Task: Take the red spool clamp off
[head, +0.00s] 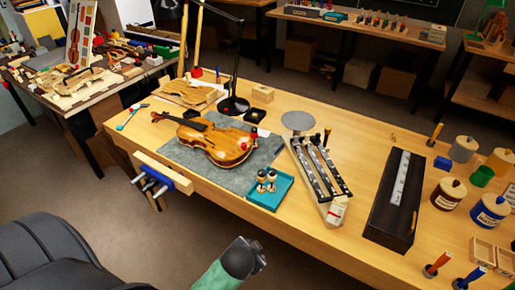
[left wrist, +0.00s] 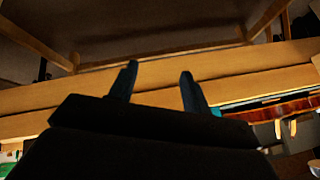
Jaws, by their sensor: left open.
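The violin (head: 215,143) lies on a grey mat (head: 185,157) on the bench in the head view. A small red spool clamp (head: 253,133) stands at the right end of its body. Two spool clamps with pale ends (head: 271,176) stand in a teal tray (head: 285,190) at the mat's front right corner. My left gripper (left wrist: 158,82) is open and empty in the left wrist view, its two dark fingers apart, with bench woodwork behind. I cannot make out the red spool clamp in that view.
A black lamp (head: 234,104) stands behind the violin. A blue vise (head: 160,178) juts from the bench's front edge. A rack of dark strips (head: 318,165) and a long black case (head: 395,200) lie to the right, with jars beyond. Bare wood lies between them.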

